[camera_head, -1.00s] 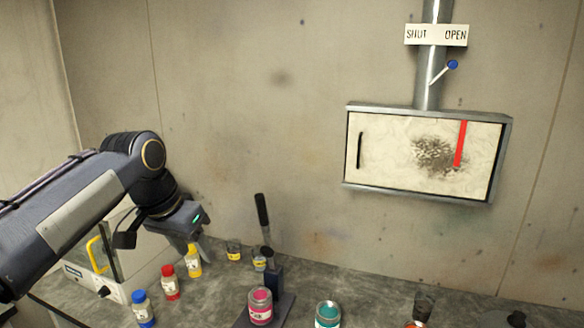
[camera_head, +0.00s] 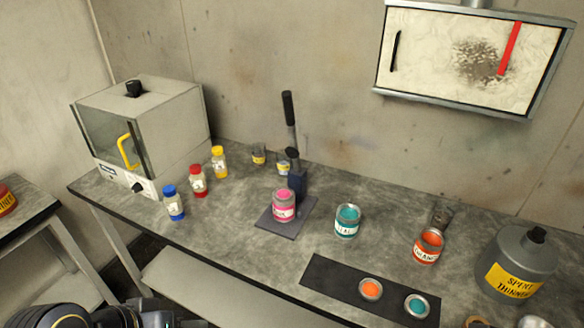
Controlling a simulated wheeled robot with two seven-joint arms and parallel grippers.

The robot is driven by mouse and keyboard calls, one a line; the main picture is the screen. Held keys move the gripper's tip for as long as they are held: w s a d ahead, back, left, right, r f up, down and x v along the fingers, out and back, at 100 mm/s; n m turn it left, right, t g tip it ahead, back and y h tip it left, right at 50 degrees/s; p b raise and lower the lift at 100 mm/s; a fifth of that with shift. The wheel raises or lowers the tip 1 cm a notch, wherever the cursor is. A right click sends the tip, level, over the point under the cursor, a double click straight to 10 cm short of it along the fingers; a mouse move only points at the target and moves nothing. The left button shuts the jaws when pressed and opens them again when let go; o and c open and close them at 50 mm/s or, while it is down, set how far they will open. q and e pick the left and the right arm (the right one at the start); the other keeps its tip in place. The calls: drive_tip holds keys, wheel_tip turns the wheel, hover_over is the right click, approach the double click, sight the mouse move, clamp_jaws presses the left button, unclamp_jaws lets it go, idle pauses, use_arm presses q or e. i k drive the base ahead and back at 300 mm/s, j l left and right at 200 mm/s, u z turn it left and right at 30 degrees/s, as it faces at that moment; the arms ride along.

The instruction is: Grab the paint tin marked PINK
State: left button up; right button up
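The tin of pink paint (camera_head: 284,205) stands upright on the dark base plate (camera_head: 298,219) of a lever press (camera_head: 297,178), near the middle of the bench. Its white label faces me, and its lettering is too small to read surely. My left arm shows only in part at the bottom left edge, far from the tin. Its gripper fingers are not visible. My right gripper is not in view.
A teal tin (camera_head: 347,221) and an orange tin (camera_head: 428,247) stand to the right. Blue (camera_head: 174,203), red (camera_head: 198,181) and yellow (camera_head: 219,162) bottles stand left. A booth oven (camera_head: 165,130) fills the left end, and a thinner can (camera_head: 517,262) the right. A dark mat (camera_head: 330,281) lies in front.

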sight(282, 213)
drive_tip(key=i+j+u, duration=0.25)
drive_tip(key=u, duration=0.25)
drive_tip(key=i+u, duration=0.45)
drive_tip(key=k+j, duration=0.05)
